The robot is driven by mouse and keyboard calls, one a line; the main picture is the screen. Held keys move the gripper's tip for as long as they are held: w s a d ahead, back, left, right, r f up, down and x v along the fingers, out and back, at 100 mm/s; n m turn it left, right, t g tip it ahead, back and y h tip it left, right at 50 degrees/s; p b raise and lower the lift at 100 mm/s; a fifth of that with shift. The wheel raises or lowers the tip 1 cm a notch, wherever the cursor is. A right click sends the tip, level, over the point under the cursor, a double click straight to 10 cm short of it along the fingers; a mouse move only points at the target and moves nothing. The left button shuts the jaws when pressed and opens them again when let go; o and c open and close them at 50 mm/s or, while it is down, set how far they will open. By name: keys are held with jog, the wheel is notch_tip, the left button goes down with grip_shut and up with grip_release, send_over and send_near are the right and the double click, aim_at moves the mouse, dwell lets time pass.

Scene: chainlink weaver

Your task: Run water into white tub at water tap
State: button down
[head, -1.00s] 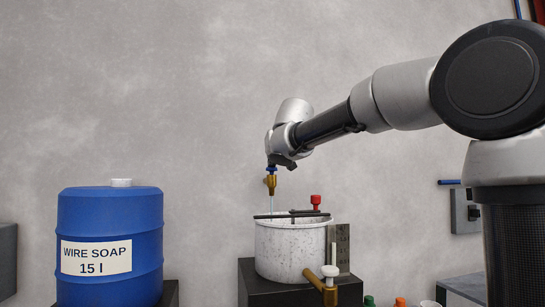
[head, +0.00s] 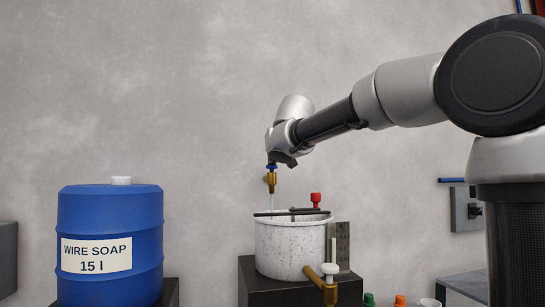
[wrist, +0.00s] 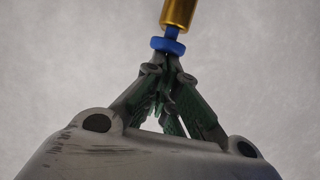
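The white speckled tub (head: 285,250) stands upright on a black stand. A brass water tap (head: 271,183) with a blue handle (head: 271,166) hangs above the left part of its rim. A thin pale stream of water (head: 271,206) falls from the tap into the tub. The water level inside is hidden by the tub wall. My gripper (wrist: 170,62) is above the tap, its green-padded fingers closed together at the blue handle (wrist: 168,45). The brass body (wrist: 178,14) shows beyond it in the wrist view.
A dark bar with a red knob (head: 316,198) lies across the tub's rim. A brass drain valve with a white knob (head: 329,269) sticks out at the front right, near a grey scale plate (head: 343,245). A blue soap barrel (head: 110,220) stands left, with clear room between.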

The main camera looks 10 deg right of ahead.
jog(key=v, duration=1.1)
jog(key=shift+s, duration=0.3)
jog(key=shift+r, duration=0.1)
dwell(0.4)
